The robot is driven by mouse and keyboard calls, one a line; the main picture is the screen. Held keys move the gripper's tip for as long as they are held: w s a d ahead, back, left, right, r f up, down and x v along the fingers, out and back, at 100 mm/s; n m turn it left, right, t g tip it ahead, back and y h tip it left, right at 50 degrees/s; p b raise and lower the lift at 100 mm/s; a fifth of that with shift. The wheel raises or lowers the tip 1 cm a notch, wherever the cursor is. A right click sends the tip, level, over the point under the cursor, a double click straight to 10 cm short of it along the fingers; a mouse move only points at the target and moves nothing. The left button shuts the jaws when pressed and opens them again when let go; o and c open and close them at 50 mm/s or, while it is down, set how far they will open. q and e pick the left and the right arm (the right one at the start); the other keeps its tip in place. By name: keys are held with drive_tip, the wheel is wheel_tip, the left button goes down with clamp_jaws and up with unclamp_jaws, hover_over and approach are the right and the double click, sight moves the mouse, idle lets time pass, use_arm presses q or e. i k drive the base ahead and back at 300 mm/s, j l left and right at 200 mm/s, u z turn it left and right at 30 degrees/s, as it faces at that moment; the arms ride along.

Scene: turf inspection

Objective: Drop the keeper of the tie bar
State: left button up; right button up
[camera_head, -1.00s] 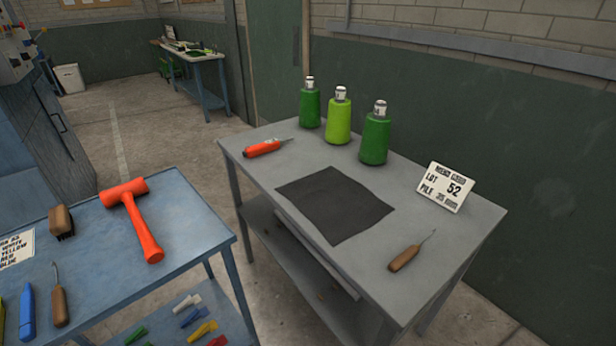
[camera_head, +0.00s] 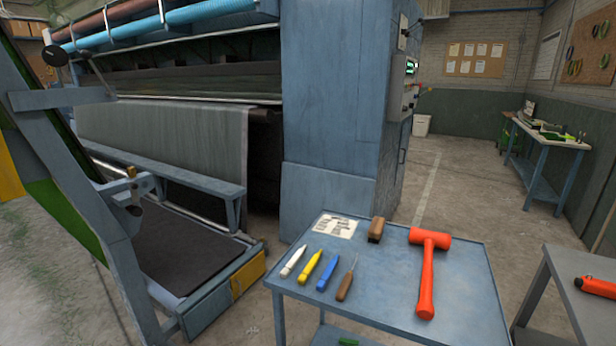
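A blue-grey horizontal bar (camera_head: 165,170) runs from the frame on the left across the front of the large machine. Near its left end a small bracket with a brass-coloured knob (camera_head: 131,173) stands on the slanted frame post (camera_head: 95,185). It may be the keeper of the tie bar, but it is too small to tell whether it is raised or dropped. Neither of my grippers is in view.
A blue table (camera_head: 460,290) in front holds an orange mallet (camera_head: 427,275), a brush (camera_head: 376,229), a wooden-handled pick (camera_head: 345,285) and several coloured markers. A low platform (camera_head: 190,250) lies inside the frame. A grey table (camera_head: 575,300) stands at right. Floor between is open.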

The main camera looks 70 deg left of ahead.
sight(133, 187)
drive_tip(key=u, duration=3.4)
drive_tip(key=i+l+u, duration=0.1)
drive_tip(key=i, duration=2.4)
